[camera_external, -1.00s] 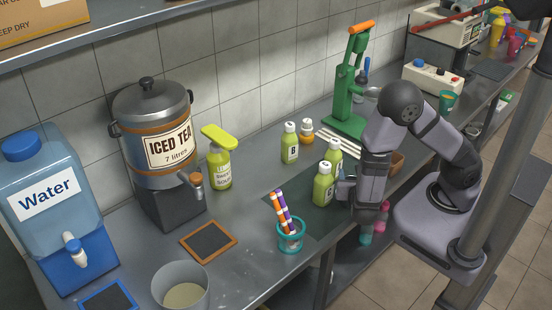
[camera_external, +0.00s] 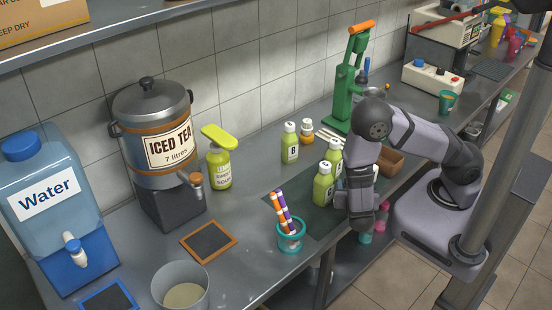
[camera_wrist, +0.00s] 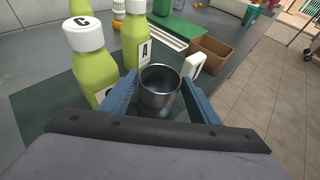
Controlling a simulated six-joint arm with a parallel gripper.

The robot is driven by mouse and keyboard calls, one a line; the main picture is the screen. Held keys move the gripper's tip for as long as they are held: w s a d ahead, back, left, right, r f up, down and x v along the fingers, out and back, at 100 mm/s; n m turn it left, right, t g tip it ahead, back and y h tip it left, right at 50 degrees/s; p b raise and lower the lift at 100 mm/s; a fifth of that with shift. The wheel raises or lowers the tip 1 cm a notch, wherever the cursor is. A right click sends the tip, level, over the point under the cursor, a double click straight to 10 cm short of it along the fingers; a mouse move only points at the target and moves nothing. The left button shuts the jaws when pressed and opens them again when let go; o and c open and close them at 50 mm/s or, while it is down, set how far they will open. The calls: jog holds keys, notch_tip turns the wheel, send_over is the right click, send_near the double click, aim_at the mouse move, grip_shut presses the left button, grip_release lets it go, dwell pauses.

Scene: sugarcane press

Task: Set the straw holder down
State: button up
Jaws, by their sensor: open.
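The straw holder (camera_external: 291,243) is a teal, open-ribbed cup standing upright on the counter near its front edge. Two banded straws (camera_external: 283,212), one orange and white and one purple and white, lean to the left in it. My gripper (camera_wrist: 160,82) is open, with its blue fingers on either side of a dark metal cup (camera_wrist: 160,98). I cannot tell whether the fingers touch this cup. In the external view my wrist is to the right of the straw holder and apart from it, and hides the fingertips. The straw holder is not in the wrist view.
Green lettered bottles (camera_external: 323,186) stand close left of my gripper. A brown box (camera_wrist: 209,57) and a small white lettered piece (camera_wrist: 194,66) are just beyond it. A wood-framed dark mat (camera_external: 208,242) lies left of the straw holder. The counter between them is mostly clear.

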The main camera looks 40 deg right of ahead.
jog(key=shift+r+p+x, duration=0.15)
jog(key=shift+p+x, duration=0.35)
jog(key=shift+x, duration=0.4)
jog(key=shift+r+p+x, duration=0.1)
jog(key=shift+p+x, duration=0.4)
jog(key=shift+x, duration=1.35)
jog(key=shift+a, duration=0.1)
jog(key=shift+c, duration=0.2)
jog(key=c, duration=1.2)
jog(key=shift+o, duration=0.2)
jog(key=shift+r, duration=0.1)
notch_tip(320, 180, up, 10)
jog(key=shift+b, duration=0.4)
